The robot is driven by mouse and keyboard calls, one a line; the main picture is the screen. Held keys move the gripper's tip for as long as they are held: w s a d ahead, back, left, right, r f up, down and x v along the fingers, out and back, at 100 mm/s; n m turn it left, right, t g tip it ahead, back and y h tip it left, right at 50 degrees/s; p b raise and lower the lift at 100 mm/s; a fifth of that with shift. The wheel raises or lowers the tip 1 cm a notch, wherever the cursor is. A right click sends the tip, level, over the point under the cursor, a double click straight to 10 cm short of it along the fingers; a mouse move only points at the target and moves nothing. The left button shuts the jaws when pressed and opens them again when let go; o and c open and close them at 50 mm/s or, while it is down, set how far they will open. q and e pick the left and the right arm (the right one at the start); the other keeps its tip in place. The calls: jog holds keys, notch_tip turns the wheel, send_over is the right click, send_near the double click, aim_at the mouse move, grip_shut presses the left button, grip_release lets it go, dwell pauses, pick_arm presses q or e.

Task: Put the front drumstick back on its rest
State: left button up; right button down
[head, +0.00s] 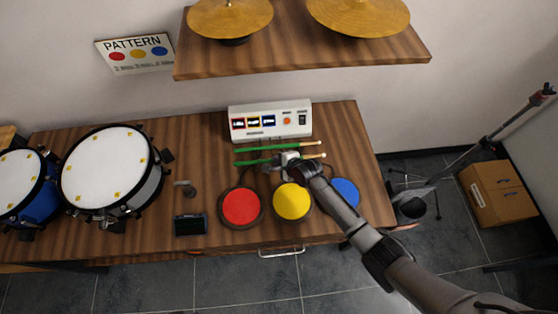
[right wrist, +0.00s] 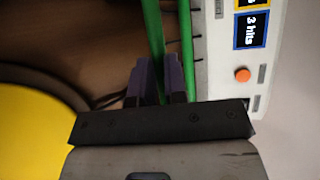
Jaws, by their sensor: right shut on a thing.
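Two green drumsticks with pale tips lie roughly parallel in front of the white console. The front drumstick (head: 250,161) is the one nearer the coloured pads; it also shows in the right wrist view (right wrist: 153,30). My right gripper (head: 285,160) is shut on it, with the dark fingers (right wrist: 160,82) on either side of the green shaft. The rear drumstick (head: 270,147) lies close beside it, next to the console, and shows in the right wrist view (right wrist: 187,50). I cannot clearly make out the rest. My left gripper is not in view.
The white console (head: 270,121) stands at the back of the wooden table (head: 150,235). Red (head: 240,207), yellow (head: 292,202) and blue (head: 345,194) pads lie in front. Drums (head: 105,168) stand left. A shelf with cymbals (head: 300,62) overhangs the back.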

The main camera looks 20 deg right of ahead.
jog(key=shift+f, duration=0.3)
dwell(0.6)
jog(key=shift+f, duration=0.4)
jog(key=shift+f, duration=0.15)
jog(key=c, duration=1.1)
grip_release()
jog(key=shift+s+r, duration=0.25)
jog(key=shift+r, duration=0.1)
jog(key=p+v, duration=0.4)
jog(key=v, duration=0.9)
jog(key=shift+s+f, duration=0.1)
